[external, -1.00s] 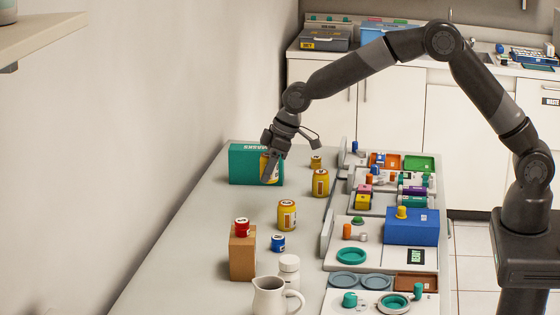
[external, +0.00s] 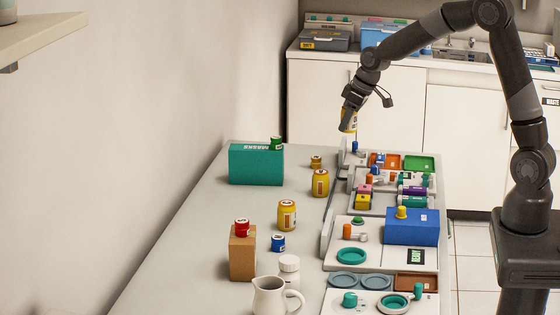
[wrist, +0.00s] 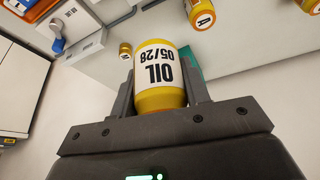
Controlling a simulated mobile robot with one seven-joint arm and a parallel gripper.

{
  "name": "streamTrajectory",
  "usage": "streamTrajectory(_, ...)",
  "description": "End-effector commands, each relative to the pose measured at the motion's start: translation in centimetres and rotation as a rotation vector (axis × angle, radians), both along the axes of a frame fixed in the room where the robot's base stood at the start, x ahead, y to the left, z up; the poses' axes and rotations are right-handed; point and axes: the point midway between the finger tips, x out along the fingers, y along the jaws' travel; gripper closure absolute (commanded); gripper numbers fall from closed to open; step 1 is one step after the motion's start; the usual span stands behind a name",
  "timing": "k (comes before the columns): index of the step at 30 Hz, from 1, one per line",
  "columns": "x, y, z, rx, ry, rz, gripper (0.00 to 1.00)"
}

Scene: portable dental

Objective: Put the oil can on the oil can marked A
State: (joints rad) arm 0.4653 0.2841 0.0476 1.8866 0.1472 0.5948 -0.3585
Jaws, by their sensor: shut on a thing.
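My gripper (external: 347,112) is shut on a yellow oil can (external: 348,122) with a white label. It holds the can in the air above the far end of the counter. In the wrist view the held can (wrist: 160,75) reads "OIL 05/28" and sits between both fingers. Another yellow can with a letter that looks like A (wrist: 203,14) shows at the top of the wrist view. It appears to be the yellow can (external: 320,183) standing upright near the trays. A further yellow can (external: 287,215) stands nearer the camera; its letter is unclear.
A small yellow can (external: 316,162) stands behind. A teal box (external: 255,165) carries a green can (external: 276,143). A brown box (external: 242,255) carries a red can (external: 242,228). A blue can (external: 278,243), white bottle (external: 289,268) and jug (external: 270,298) stand nearer. Trays line the right.

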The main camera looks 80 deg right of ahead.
Motion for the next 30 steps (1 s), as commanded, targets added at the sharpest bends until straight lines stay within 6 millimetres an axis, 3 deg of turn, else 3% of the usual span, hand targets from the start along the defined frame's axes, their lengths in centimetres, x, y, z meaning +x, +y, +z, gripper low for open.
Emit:
streamTrajectory(6, 3.6, 3.9, -3.2, 0.001, 0.003, 0.008, 0.82)
streamTrajectory(12, 6.2, 6.5, -5.3, 0.0, 0.001, 0.006, 0.82)
streamTrajectory(19, 6.9, 7.3, -6.4, 0.0, 0.001, 0.002, 0.82)
streamTrajectory(27, 6.9, 7.3, -9.9, 0.0, 0.002, 0.003, 0.82)
streamTrajectory(30, 7.0, 7.2, -10.0, 0.0, -0.001, 0.003, 0.82)
